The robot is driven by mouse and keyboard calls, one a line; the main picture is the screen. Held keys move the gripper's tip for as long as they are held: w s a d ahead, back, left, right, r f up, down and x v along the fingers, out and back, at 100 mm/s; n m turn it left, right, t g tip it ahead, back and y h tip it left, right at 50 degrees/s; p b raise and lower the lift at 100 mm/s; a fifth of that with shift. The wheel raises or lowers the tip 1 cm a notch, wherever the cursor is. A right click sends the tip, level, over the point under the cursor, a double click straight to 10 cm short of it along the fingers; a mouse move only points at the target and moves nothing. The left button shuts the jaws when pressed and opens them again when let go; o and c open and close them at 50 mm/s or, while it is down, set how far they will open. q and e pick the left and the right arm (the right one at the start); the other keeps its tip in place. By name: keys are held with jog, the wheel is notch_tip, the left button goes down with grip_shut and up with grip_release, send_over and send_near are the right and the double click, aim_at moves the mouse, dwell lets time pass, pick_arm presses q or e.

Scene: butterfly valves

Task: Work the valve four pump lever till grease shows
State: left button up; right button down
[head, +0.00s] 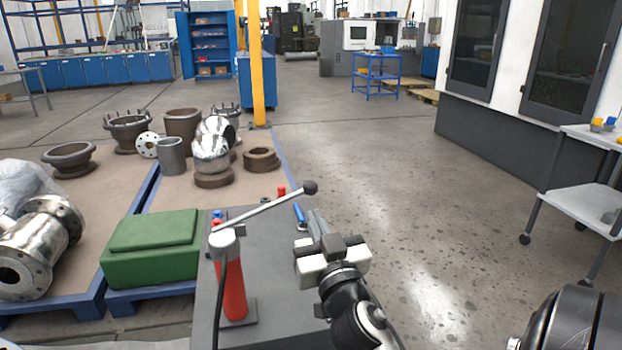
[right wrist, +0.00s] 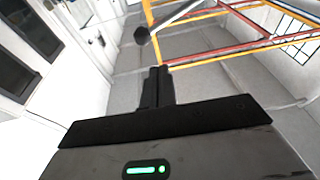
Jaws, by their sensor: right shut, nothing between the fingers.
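The grease pump (head: 233,288) is a red cylinder with a pale metal head, upright on a grey bench top (head: 262,290). Its lever (head: 265,212) is a silver rod slanting up to the right, ending in a black ball knob (head: 310,187). My right gripper (head: 315,215) is shut and empty, just below the knob in the head view and apart from it. In the right wrist view, the shut fingers (right wrist: 160,75) point up, and the knob (right wrist: 141,35) shows beyond and left of the tips. My left gripper is not in view. I cannot tell which valve is valve four.
A green box (head: 153,248) stands left of the pump. A black hose (head: 221,295) hangs from the pump head. Small red and blue items lie on the bench behind the lever. Metal valve bodies (head: 40,245) sit at the left. Open floor lies right, before a grey cart (head: 590,198).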

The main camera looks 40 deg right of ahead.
aim_at(314, 183)
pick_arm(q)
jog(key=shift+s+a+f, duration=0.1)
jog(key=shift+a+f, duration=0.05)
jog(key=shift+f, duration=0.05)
pick_arm(e)
jog(key=shift+m+h, duration=0.5)
jog(key=shift+h, duration=0.4)
jog(key=r, duration=0.1)
jog(key=d+r, duration=0.2)
jog(key=shift+s+r, duration=0.25)
jog(key=shift+s, duration=0.05)
